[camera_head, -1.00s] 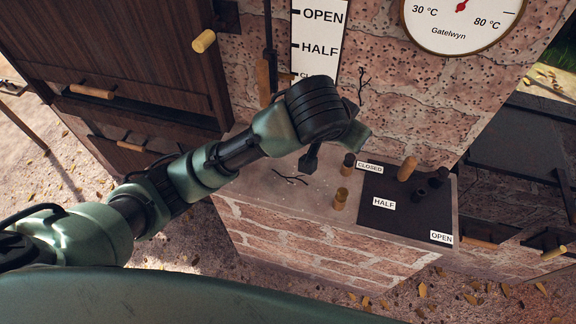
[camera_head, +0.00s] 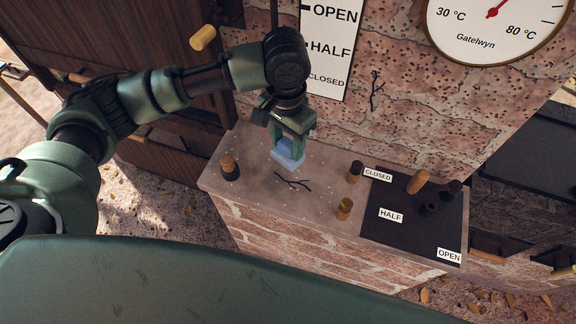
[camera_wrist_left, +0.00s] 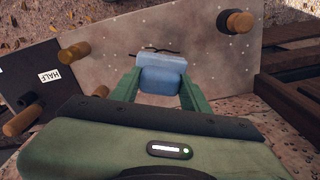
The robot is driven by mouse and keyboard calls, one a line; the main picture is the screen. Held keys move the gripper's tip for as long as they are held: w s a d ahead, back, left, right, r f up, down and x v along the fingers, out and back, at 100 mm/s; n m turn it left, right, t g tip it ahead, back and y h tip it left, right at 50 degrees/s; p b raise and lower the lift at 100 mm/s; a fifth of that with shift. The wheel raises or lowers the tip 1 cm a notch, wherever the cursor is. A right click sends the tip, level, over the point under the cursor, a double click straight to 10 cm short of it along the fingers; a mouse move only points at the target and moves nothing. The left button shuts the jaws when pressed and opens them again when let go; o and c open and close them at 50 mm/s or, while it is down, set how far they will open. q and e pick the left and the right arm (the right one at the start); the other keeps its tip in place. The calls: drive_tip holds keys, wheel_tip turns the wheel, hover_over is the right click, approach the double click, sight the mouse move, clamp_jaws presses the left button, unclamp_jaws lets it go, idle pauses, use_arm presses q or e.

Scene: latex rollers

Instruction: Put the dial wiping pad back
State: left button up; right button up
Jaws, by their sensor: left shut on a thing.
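A light blue block, which looks like the dial wiping pad (camera_head: 288,155), is held between the fingers of my left gripper (camera_head: 291,143). It is over the left part of the stone ledge, near a dark twig. In the left wrist view the pad (camera_wrist_left: 161,78) sits between the green fingers of the left gripper (camera_wrist_left: 161,88), with the ledge behind it. I cannot tell the exact gap between pad and ledge. The dial (camera_head: 497,22) is on the brick wall at the upper right, its red needle partly cut off. My right gripper is not in view.
The stone ledge (camera_head: 325,207) carries a dark knob with a wooden top (camera_head: 230,168) at left and two small pegs (camera_head: 354,172) near the middle. A black plate (camera_head: 405,232) with a wooden handle (camera_head: 417,181) lies at right. A twig (camera_head: 293,182) lies on the ledge.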

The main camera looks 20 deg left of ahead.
use_arm(q)
wheel_tip(320, 180, down, 11)
drive_tip(key=shift+r+p, duration=0.1)
drive_tip(key=shift+p, duration=0.2)
drive_tip(key=o, duration=1.3)
wheel_tip(320, 180, up, 12)
drive_tip(key=shift+s+r+b, duration=0.1)
drive_tip(key=shift+b, duration=0.55)
